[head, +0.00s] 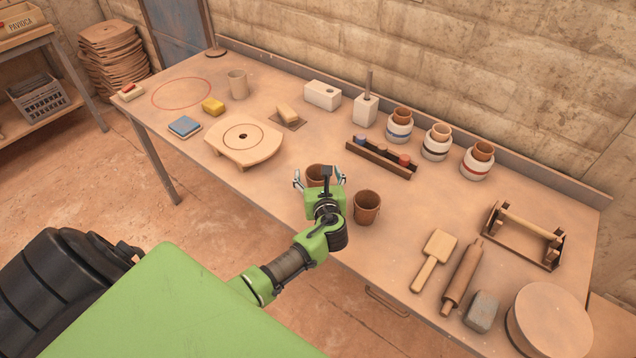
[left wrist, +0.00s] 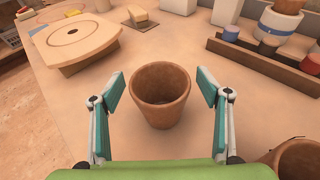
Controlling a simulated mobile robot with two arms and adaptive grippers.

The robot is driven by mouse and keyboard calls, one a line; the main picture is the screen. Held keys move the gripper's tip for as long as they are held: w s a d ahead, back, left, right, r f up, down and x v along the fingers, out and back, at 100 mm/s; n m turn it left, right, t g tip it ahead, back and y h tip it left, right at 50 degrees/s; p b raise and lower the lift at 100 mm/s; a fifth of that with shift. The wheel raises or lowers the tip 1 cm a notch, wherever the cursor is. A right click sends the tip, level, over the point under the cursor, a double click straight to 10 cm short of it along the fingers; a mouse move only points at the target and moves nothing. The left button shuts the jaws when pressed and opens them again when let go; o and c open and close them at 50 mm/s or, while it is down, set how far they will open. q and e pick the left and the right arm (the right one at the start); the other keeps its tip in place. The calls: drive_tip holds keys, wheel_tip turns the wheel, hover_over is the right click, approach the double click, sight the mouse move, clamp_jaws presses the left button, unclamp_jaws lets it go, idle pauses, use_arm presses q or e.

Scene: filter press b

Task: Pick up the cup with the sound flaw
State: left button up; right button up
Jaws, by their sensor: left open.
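My left gripper (head: 319,182) is open over the table's front part, with its two fingers on either side of a brown clay cup (head: 317,171). In the left wrist view this cup (left wrist: 161,93) stands upright between the open fingers, with a visible gap on both sides. A second brown cup (head: 367,207) stands just right of the gripper; its rim shows at the lower right of the left wrist view (left wrist: 297,160). A paler cup (head: 237,83) stands at the back left near the red circle. I cannot make out a flaw on any cup. My right gripper is not in view.
A round-holed wooden board (head: 244,143) lies to the left. A dark rack (head: 381,158) with small jars is behind the gripper, and several banded jars (head: 399,127) stand behind it. A paddle (head: 435,258), rolling pin (head: 462,277) and wooden stand (head: 524,235) lie to the right.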

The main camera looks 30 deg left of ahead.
use_arm(q)
drive_tip(key=c, duration=1.3)
